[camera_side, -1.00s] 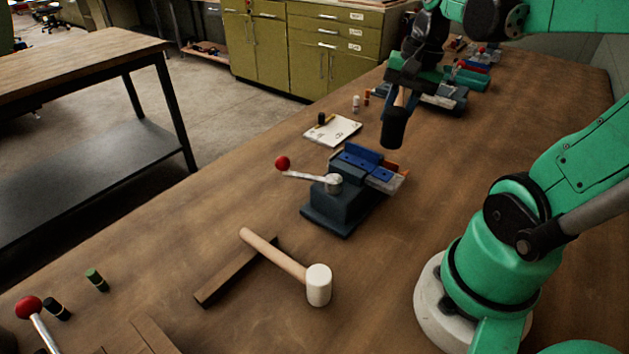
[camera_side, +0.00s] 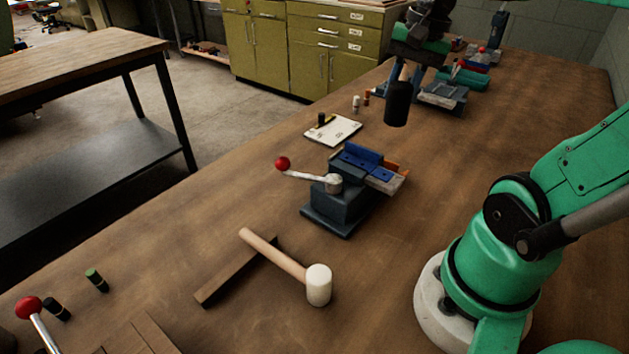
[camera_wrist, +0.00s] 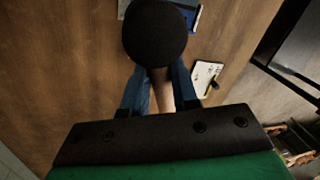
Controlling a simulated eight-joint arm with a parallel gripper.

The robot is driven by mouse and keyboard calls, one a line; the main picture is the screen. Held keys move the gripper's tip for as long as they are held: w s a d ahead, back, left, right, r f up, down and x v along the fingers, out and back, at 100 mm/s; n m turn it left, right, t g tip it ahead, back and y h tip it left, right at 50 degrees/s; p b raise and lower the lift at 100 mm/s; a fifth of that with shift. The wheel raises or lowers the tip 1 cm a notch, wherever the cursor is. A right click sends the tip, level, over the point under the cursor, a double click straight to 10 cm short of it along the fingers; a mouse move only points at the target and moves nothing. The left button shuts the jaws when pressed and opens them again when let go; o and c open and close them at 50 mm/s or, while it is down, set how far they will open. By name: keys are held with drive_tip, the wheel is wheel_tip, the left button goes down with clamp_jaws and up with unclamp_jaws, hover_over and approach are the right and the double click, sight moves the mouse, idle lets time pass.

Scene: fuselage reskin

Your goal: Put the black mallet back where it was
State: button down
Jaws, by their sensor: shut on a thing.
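The black mallet (camera_side: 397,103) hangs above the bench, its black head lowest in the side view. My gripper (camera_side: 404,75) is shut on its handle, which is mostly hidden by the fingers. In the wrist view the mallet's round black head (camera_wrist: 155,33) fills the top middle, beyond the two blue fingers of my gripper (camera_wrist: 162,92), with a strip of pale handle between them. A second mallet with a white head (camera_side: 319,285) and a wooden handle lies near the front, its handle resting on a dark wooden strip (camera_side: 238,271).
A blue vise with a red-knobbed lever (camera_side: 342,203) stands on the bench (camera_side: 200,240) below and left of the held mallet. A white notepad (camera_side: 345,131) lies behind it. More vises (camera_side: 443,96) stand farther back. Bare wood surrounds the white mallet.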

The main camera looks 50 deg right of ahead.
drive_tip(key=shift+r, duration=0.85)
